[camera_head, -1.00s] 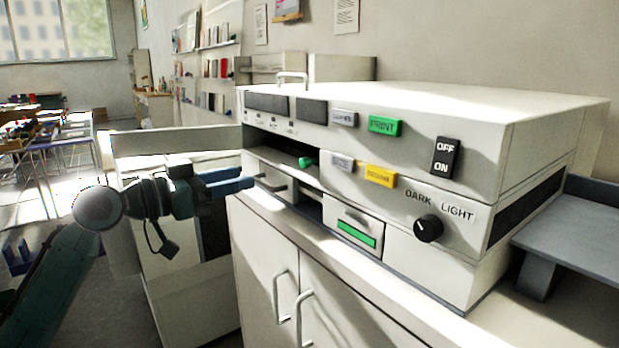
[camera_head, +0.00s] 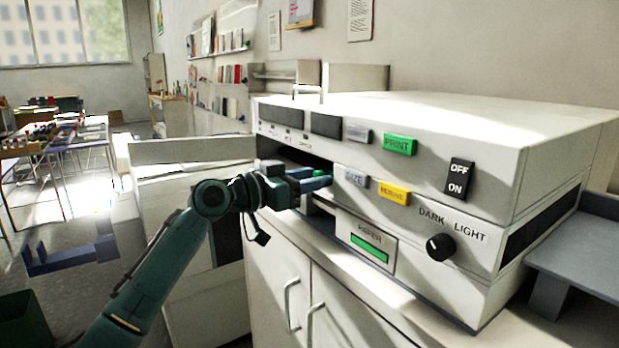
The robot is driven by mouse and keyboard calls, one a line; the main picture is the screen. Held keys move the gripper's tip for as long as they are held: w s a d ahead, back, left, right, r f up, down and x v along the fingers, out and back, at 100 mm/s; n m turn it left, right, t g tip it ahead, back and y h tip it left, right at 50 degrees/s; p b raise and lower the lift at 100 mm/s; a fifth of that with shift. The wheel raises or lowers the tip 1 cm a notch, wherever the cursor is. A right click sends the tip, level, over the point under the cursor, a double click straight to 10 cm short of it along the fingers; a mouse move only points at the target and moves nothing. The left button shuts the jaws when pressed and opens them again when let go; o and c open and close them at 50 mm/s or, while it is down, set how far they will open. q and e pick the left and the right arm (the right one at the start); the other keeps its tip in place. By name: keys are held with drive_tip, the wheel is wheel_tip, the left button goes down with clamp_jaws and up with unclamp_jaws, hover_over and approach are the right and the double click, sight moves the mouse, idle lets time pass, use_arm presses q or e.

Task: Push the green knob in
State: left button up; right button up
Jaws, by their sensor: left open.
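The green knob (camera_head: 319,173) sits in the dark recess on the front of the white copier (camera_head: 470,130). Only a small part of it shows, at the fingertips of my left gripper (camera_head: 316,181). My left gripper is open, with its blue fingers reaching into the recess from the left. I cannot tell whether the fingers touch the knob or are just beside it. My right gripper is not in view.
The copier front also has a green PRINT button (camera_head: 400,145), a yellow button (camera_head: 394,193), an OFF/ON switch (camera_head: 459,178) and a black dial (camera_head: 440,247). Below is a paper drawer (camera_head: 366,240) with a green strip. A grey shelf (camera_head: 590,250) stands at right.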

use_arm(q)
clamp_jaws()
idle(0.4)
